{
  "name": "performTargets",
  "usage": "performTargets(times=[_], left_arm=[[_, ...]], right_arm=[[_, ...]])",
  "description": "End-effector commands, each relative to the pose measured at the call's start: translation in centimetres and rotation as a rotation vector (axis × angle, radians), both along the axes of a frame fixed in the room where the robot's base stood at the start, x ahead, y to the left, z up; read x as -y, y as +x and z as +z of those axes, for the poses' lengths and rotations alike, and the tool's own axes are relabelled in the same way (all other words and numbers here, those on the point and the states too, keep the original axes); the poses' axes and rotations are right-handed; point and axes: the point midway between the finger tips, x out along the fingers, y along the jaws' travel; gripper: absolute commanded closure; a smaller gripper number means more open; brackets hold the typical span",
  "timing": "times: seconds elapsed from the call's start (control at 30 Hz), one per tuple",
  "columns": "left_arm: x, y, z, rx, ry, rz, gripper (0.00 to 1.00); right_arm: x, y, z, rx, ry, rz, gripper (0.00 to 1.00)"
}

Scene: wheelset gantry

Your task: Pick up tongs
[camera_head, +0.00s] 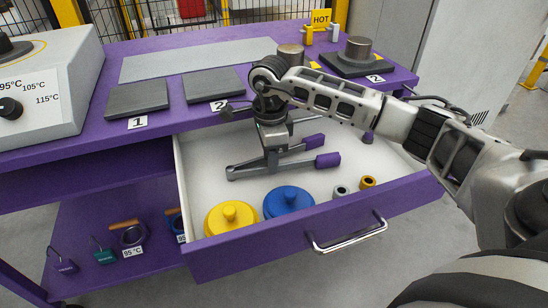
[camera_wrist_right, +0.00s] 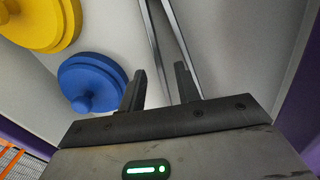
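The tongs (camera_head: 246,171) lie in the open drawer (camera_head: 222,258), two grey arms with purple handles pointing right. My right gripper (camera_head: 271,158) reaches down over the middle of the tongs and hides part of them. In the right wrist view the grey metal arms of the tongs (camera_wrist_right: 158,40) run toward the two black fingers of the right gripper (camera_wrist_right: 160,80). The fingers stand apart with a gap between them, and one tong arm shows in that gap. I cannot tell whether a finger touches it. My left gripper is not in view.
A yellow lidded disc (camera_head: 231,217) and a blue one (camera_head: 289,201) lie at the drawer's front, beside small grey and yellow rings (camera_head: 368,182). The purple tabletop (camera_head: 180,110) overhangs the drawer's back, with dark plates (camera_head: 137,98) on it.

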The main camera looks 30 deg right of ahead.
Motion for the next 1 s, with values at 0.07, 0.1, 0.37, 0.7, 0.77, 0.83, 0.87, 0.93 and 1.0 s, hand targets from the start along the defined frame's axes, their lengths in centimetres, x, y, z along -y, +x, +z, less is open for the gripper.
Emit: performTargets(times=[0.07,0.1,0.37,0.7,0.77,0.83,0.87,0.93,1.0], left_arm=[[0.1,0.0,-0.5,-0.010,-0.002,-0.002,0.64],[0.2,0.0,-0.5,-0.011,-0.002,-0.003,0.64],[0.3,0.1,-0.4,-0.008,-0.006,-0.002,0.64],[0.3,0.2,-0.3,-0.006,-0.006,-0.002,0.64],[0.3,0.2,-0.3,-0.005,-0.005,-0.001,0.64],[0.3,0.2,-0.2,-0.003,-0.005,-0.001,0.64],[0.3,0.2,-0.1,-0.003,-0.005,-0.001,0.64],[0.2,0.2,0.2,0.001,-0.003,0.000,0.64],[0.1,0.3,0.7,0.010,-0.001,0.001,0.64]], right_arm=[[0.0,0.0,-1.2,-0.002,0.002,-0.001,0.67],[0.0,0.0,-1.5,-0.001,0.000,-0.001,0.67],[0.0,0.0,-1.5,0.001,0.000,-0.001,0.81],[0.0,0.0,-1.4,0.002,0.000,-0.001,1.00],[0.0,0.1,-1.4,0.002,0.000,-0.001,1.00],[0.0,0.0,-1.3,0.002,0.000,-0.001,1.00],[0.0,0.0,-1.2,0.002,0.000,-0.001,1.00],[0.1,0.0,-0.9,0.002,0.000,-0.002,1.00],[0.1,0.0,-0.4,0.002,0.000,-0.003,1.00]])
